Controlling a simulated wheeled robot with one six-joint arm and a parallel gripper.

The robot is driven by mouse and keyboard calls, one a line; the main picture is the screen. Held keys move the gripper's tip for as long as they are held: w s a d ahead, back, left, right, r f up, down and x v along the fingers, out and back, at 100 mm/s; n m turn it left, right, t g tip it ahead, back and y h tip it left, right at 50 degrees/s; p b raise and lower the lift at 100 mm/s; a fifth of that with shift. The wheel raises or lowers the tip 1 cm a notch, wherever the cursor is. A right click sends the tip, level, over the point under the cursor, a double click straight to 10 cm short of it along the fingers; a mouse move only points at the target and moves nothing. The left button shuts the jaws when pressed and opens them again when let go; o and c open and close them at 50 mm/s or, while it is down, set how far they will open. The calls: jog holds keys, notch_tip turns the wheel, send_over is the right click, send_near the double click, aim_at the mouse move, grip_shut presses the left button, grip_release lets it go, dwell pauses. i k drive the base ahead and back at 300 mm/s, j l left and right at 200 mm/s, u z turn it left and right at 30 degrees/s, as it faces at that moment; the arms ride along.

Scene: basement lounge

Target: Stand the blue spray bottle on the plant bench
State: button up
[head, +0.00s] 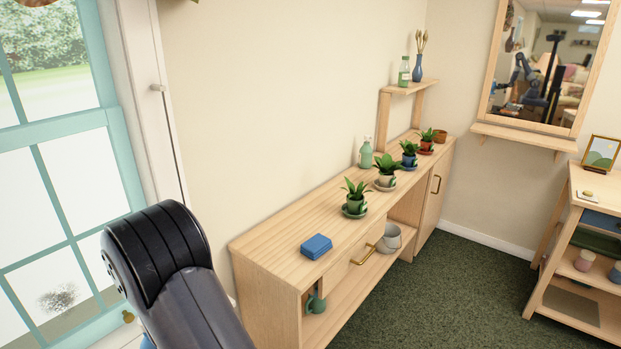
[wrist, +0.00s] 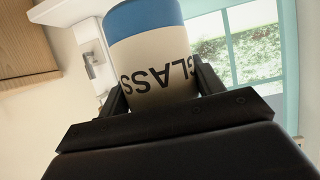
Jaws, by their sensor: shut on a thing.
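My gripper (wrist: 157,92) is shut on a bottle (wrist: 150,60) with a blue band and a cream label reading GLASS, upside down in the wrist view. Only part of the bottle shows; its top and base are out of view. The plant bench (head: 279,250) is a long pale wooden bench along the wall in the head view. My arm is at the lower left of that view, left of the bench's near end; the gripper itself is hidden there.
On the bench are a blue box (head: 316,246), several potted plants on saucers, such as the nearest one (head: 355,198), and a green spray bottle (head: 366,153) by the wall. The bench top's near end is bare. A window (head: 70,170) is at left.

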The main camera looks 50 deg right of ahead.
aim_at(304, 215)
jog(key=k+l+z, duration=0.1)
jog(key=l, duration=0.55)
jog(key=k+l, duration=0.15)
jog(key=l, duration=0.5)
jog(key=k+l+z, duration=0.15)
jog(key=l, duration=0.55)
jog(key=i+j, duration=0.05)
